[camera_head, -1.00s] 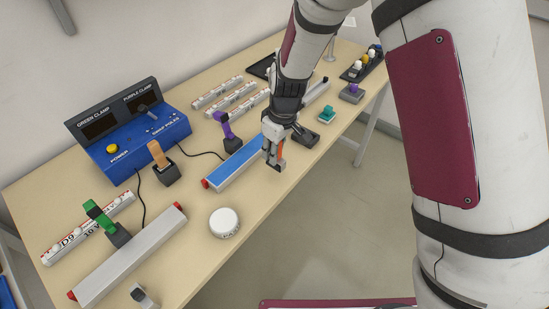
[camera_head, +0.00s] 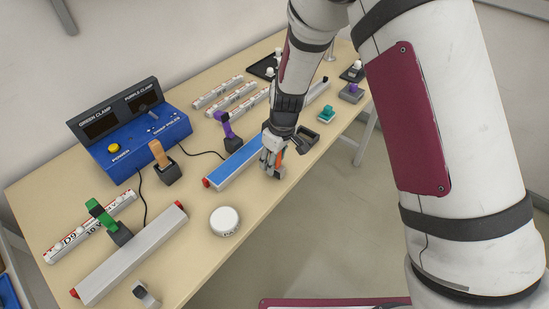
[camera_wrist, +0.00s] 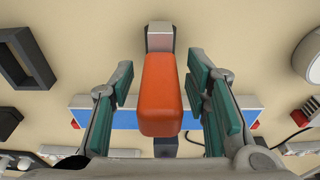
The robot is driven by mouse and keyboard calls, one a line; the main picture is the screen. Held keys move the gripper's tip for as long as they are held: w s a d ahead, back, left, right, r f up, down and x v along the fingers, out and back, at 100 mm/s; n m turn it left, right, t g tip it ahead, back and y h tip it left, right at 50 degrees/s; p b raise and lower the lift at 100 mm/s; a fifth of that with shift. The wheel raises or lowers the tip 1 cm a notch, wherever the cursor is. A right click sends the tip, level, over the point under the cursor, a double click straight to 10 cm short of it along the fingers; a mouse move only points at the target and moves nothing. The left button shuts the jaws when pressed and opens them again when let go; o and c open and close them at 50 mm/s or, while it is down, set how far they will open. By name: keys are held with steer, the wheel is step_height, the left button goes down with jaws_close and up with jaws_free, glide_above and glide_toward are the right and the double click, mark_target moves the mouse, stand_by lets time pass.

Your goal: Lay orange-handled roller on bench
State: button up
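The orange-handled roller (camera_wrist: 165,95) lies between my fingers in the wrist view. Its grey-white head (camera_wrist: 160,38) points to the top of that view, over the bare bench (camera_wrist: 100,40). My gripper (camera_wrist: 166,95) is open around the handle, its green pads on either side with narrow gaps. In the head view my gripper (camera_head: 272,165) is low at the bench's front edge. A bit of orange handle (camera_head: 282,157) shows beside the fingers, which hide most of the roller. I cannot tell whether it fully rests on the bench.
A blue-topped bar (camera_head: 238,162) lies right behind my gripper. A purple clamp (camera_head: 228,130) stands beyond it. A white round tin (camera_head: 225,221) is to the left, and a dark open tray (camera_head: 307,138) and a teal block (camera_head: 326,114) to the right.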

mark_target(280, 168)
steer(key=shift+r, duration=0.1)
step_height(280, 168, up, 12)
steer(key=s+d+b, duration=0.1)
steer(key=d, duration=0.1)
steer(key=s+d+r+m+t, duration=0.1)
steer(key=s+d+r+m, duration=0.1)
steer(key=s+d+r, duration=0.4)
steer(key=s+d+r+m+t, duration=0.1)
steer(key=s+d+r+m, duration=0.15)
steer(key=r, duration=0.65)
steer(key=s+d+r+m+t, duration=0.1)
steer(key=s+d+r+m, duration=0.1)
steer(key=s, duration=0.5)
steer(key=s+d+r+m+t+h, duration=0.1)
steer(key=s+d+r+m, duration=0.2)
steer(key=s+d, duration=0.4)
steer(key=shift+s+d+m, duration=0.25)
steer(key=shift+s+m, duration=0.2)
steer(key=shift+s, duration=0.1)
